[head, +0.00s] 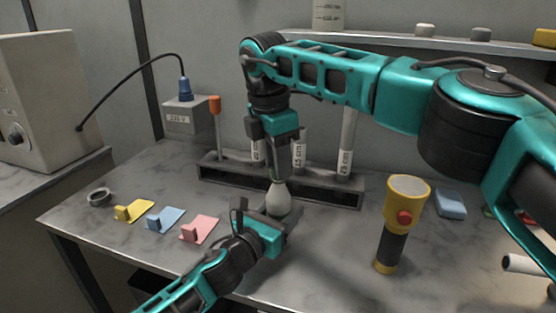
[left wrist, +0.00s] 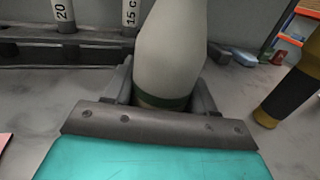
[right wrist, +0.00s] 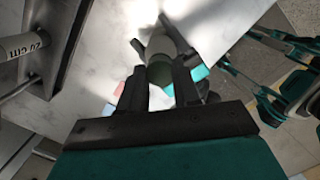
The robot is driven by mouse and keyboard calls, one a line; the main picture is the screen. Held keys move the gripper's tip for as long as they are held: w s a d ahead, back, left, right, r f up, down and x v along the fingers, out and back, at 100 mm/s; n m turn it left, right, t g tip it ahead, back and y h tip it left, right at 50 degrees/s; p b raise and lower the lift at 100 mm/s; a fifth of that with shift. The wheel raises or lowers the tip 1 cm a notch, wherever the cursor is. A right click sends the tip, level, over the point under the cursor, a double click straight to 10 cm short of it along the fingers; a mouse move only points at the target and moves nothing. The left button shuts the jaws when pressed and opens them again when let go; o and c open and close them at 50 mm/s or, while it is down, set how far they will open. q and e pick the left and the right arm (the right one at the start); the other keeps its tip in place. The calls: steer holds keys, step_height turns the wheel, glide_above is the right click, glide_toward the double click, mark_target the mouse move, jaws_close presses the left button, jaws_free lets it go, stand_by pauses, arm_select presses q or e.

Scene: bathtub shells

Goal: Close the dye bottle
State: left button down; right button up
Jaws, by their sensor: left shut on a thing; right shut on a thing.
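The dye bottle (head: 279,198) is pale grey-white with a narrowing top and stands roughly upright over the table. In the left wrist view its body (left wrist: 172,48) fills the space between the fingers, with a dark green band low down. My left gripper (head: 270,219) is shut around the bottle's lower part. My right gripper (head: 279,174) points down from directly above the bottle. In the right wrist view it (right wrist: 160,85) is shut on a small dark green round piece, seemingly the cap (right wrist: 160,73), in line with the bottle. Fingers hide whether the cap touches the bottle's mouth.
A dark rack (head: 330,190) with several labelled tubes stands just behind the bottle. A yellow flashlight (head: 408,190) stands at the right. Yellow, blue and pink hooks (head: 198,229) and a grey ring (head: 98,196) lie at the left. A blue block (head: 450,204) lies behind the flashlight.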

steer(key=m, duration=0.7)
steer(key=shift+w+g, duration=0.1)
steer(key=shift+g, duration=0.3)
steer(key=m, duration=0.4)
steer(key=shift+m, duration=0.3)
steer(key=shift+m+g, duration=0.4)
steer(key=shift+m, duration=0.8)
steer(key=o, duration=1)
steer(key=shift+c, duration=0.4)
